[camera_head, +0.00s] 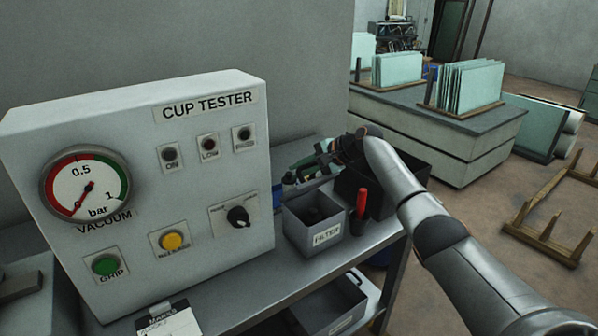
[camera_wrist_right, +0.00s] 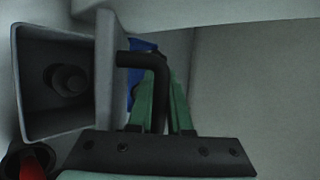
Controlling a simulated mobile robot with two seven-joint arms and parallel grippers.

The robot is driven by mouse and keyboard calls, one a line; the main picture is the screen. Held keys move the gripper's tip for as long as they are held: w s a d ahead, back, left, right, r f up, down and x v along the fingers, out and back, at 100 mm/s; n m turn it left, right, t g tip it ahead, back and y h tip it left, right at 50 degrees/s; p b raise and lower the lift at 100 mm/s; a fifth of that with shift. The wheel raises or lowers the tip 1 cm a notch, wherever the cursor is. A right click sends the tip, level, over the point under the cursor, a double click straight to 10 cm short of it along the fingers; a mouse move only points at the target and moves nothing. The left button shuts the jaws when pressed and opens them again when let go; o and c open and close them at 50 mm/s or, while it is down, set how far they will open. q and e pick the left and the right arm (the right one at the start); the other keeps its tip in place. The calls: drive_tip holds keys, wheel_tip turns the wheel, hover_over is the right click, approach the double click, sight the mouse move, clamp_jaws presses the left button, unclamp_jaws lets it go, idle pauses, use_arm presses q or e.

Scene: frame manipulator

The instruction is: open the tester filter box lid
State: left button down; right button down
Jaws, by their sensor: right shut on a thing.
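The grey filter box (camera_head: 314,237) stands on the bench right of the cup tester, with a FILTER label on its front. Its top is open, and a dark rounded part lies inside. In the right wrist view the open box (camera_wrist_right: 58,128) is at left, and its lid (camera_wrist_right: 107,75) stands up edge-on along the opening. A black bent handle (camera_wrist_right: 135,60) sticks out from the lid. My right gripper (camera_head: 296,178) is behind the box; its green fingers (camera_wrist_right: 157,85) are shut on the handle. The lid is hard to make out in the head view. My left gripper is not in view.
The white cup tester (camera_head: 200,200) with gauge and buttons stands close at left. A red-handled tool (camera_head: 362,203) sits in a holder right of the box, beside a dark bin (camera_head: 415,165). A counter with glass panes (camera_head: 467,85) is farther back.

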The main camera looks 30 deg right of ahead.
sight(331, 176)
drive_tip(key=shift+w+a+f+g, duration=0.1)
drive_tip(key=shift+w+f+g, duration=0.3)
drive_tip(key=shift+g, duration=0.3)
idle(0.3)
idle(0.9)
drive_tip(key=c, duration=1.2)
unclamp_jaws()
drive_tip(key=shift+o, duration=0.4)
drive_tip(key=shift+w, duration=0.15)
drive_tip(key=shift+s+d+r, duration=0.3)
drive_tip(key=shift+d+r, duration=0.05)
drive_tip(key=shift+r, duration=0.25)
drive_tip(key=v, duration=1.1)
drive_tip(key=shift+s+a+b, duration=0.1)
drive_tip(key=shift+s+b, duration=0.1)
drive_tip(key=shift+b, duration=0.1)
